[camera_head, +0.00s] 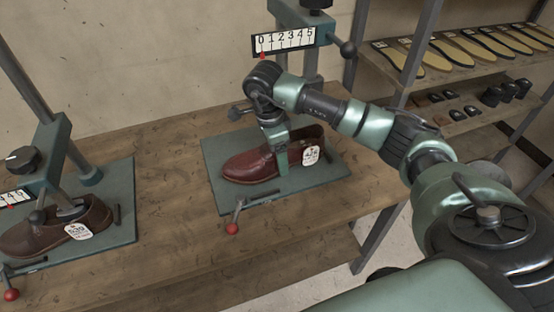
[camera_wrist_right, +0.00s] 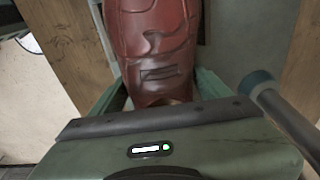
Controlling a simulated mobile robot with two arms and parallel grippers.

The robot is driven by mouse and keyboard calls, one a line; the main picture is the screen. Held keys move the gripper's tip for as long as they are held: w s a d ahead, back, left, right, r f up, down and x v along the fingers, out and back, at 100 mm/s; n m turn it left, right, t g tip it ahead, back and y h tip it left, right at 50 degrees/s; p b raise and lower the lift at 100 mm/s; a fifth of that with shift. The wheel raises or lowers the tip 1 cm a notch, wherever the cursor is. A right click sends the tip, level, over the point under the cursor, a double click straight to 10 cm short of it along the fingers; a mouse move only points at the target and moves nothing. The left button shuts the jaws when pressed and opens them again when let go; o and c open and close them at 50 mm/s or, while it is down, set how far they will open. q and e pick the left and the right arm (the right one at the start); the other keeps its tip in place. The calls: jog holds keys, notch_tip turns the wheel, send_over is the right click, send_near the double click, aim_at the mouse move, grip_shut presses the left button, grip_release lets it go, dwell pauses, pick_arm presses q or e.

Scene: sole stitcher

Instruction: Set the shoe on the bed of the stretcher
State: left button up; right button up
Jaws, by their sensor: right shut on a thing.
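A dark red leather shoe (camera_head: 250,165) with a white tag (camera_head: 311,155) is over the green bed (camera_head: 222,194) of the middle stretcher, its toe to the left. I cannot tell whether its sole touches the bed. My right gripper (camera_head: 283,165) comes down from above, shut across the shoe's middle with a finger on the near side. In the right wrist view the shoe (camera_wrist_right: 155,45) lies between the two green fingers. My left gripper is in neither view.
A second stretcher bed (camera_head: 120,215) at the left holds a brown tagged shoe (camera_head: 30,235) under its press. A red-knobbed lever (camera_head: 232,228) stands at the middle bed's front edge. The stretcher's head with a number scale (camera_head: 283,40) is behind my arm. Shelves (camera_head: 460,75) with soles are at the right.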

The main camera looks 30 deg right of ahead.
jog(key=shift+w+f+p, duration=0.1)
jog(key=shift+f+p, duration=0.2)
jog(key=shift+f, duration=1.55)
jog(key=o, duration=2)
jog(key=shift+r, duration=0.15)
jog(key=r, duration=0.5)
jog(key=a+r, duration=0.1)
jog(key=r, duration=0.1)
jog(key=shift+r+b, duration=0.2)
jog(key=shift+b, duration=0.2)
